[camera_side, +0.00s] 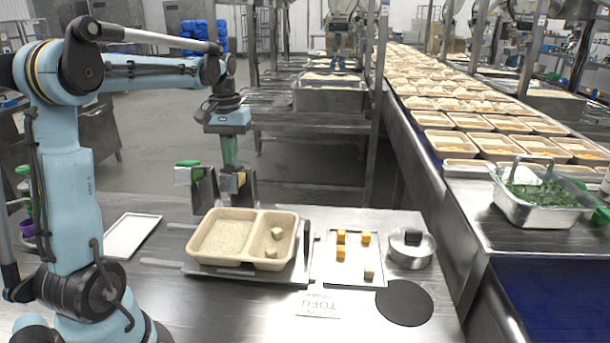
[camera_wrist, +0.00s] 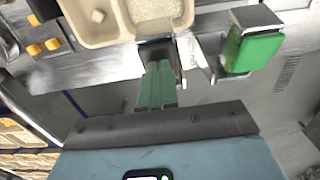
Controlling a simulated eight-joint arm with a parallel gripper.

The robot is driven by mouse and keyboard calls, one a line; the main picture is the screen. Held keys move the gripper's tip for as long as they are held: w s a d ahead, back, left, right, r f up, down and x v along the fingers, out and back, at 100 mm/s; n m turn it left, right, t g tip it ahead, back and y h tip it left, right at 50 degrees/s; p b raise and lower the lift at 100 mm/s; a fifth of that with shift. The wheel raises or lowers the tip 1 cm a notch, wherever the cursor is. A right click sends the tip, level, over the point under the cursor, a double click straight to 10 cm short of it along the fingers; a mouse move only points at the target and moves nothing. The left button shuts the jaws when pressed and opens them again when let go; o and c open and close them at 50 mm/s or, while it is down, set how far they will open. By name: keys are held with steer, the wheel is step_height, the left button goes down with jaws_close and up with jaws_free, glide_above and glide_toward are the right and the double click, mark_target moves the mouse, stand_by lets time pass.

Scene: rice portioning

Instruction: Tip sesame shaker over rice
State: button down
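The tan two-compartment tray (camera_side: 193,243) holds pale rice (camera_side: 224,236) in its larger left compartment; the rice also shows at the top of the wrist view (camera_wrist: 153,9). My gripper (camera_side: 231,168) points down behind the tray, at a grey metal stand (camera_side: 251,190). In the wrist view its green fingers (camera_wrist: 158,80) look close together and reach to the stand; whether they grip something is unclear. A green-topped block (camera_side: 187,164) sits to the left in the stand; it appears green in the wrist view (camera_wrist: 255,50), apart from my gripper. I cannot make out a sesame shaker for certain.
Two pale cubes (camera_side: 277,232) lie in the tray's smaller compartment. To the right are a white board (camera_side: 328,270) with orange cubes (camera_side: 341,237), a round metal pot (camera_side: 411,254) and a black disc (camera_side: 404,303). A white plate (camera_side: 131,236) lies left.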

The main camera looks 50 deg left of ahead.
steer(key=shift+s+d+f, duration=0.15)
steer(key=shift+d+f, duration=0.05)
steer(key=shift+f, duration=0.45)
steer(key=shift+s+d+f, duration=0.15)
steer(key=shift+s+f, duration=0.05)
steer(key=shift+f, duration=0.45)
steer(key=shift+s+d+f, duration=0.15)
steer(key=shift+d+f, duration=0.05)
steer(key=shift+f, duration=0.45)
steer(key=shift+r, duration=0.1)
steer(key=shift+w+a+r, duration=0.2)
steer(key=shift+r, duration=0.75)
steer(key=shift+w+a+r, duration=0.15)
steer(key=shift+a+r, duration=0.05)
steer(key=shift+r, duration=0.75)
steer(key=shift+w+a+r, duration=0.2)
steer(key=shift+r, duration=0.75)
step_height(320, 180, up, 6)
glide_above(230, 171)
steer(key=w+a, duration=0.2)
steer(key=shift+s+a+f, duration=0.1)
steer(key=shift+f, duration=1.4)
steer(key=shift+a+f, duration=0.1)
steer(key=shift+f, duration=1.4)
